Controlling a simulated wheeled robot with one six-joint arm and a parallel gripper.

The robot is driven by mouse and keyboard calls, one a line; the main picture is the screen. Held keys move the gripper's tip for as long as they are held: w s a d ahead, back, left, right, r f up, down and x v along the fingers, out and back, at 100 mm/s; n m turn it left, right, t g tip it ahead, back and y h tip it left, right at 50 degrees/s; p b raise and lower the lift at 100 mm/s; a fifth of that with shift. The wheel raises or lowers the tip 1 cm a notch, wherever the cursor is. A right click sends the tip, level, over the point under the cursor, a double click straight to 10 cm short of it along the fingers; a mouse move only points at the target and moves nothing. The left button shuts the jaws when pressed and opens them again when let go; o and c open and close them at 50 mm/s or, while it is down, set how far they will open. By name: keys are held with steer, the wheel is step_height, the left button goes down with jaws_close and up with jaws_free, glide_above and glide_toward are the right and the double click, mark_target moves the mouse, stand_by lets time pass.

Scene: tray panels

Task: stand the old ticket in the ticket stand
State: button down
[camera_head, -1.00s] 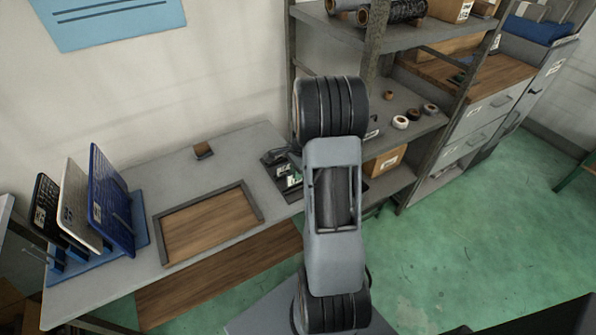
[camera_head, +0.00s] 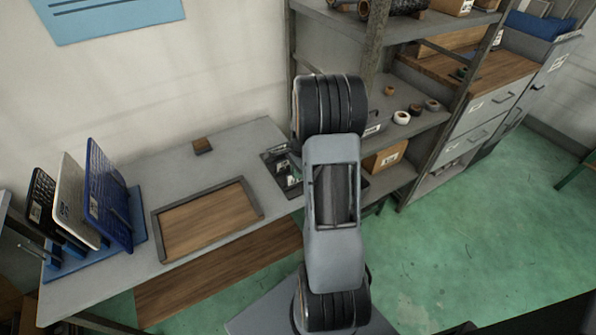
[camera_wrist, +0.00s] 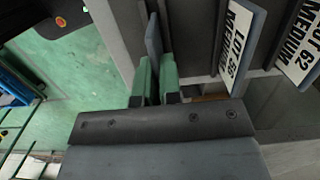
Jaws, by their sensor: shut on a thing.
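My gripper (camera_wrist: 155,82) has green fingertips and is shut on a thin grey-blue plate (camera_wrist: 153,38), seen edge-on in the wrist view. I take it to be the old ticket; its face is not visible. In the head view, a dark stand (camera_head: 268,160) with small white tickets (camera_head: 292,181) sits at the bench's right end, partly behind my arm. My gripper is mostly hidden there, and whether the plate touches the stand cannot be told.
A wood-bottomed tray (camera_head: 245,184) lies on the grey bench (camera_head: 140,170). Devices stand in a blue rack (camera_head: 141,232) at left, and a small brown block (camera_head: 202,146) lies near the wall. Shelving (camera_head: 432,120) rises beyond my arm. Green floor is open at right.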

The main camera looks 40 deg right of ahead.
steer(key=shift+f, duration=0.35)
steer(key=c, duration=1.2)
jaws_free()
steer(key=shift+r, duration=0.1)
steer(key=r, duration=0.4)
steer(key=d+r, duration=0.1)
steer(key=r, duration=0.8)
steer(key=shift+s+d+r+p, duration=0.1)
steer(key=shift+d+r+p, duration=0.2)
steer(key=shift+p, duration=0.05)
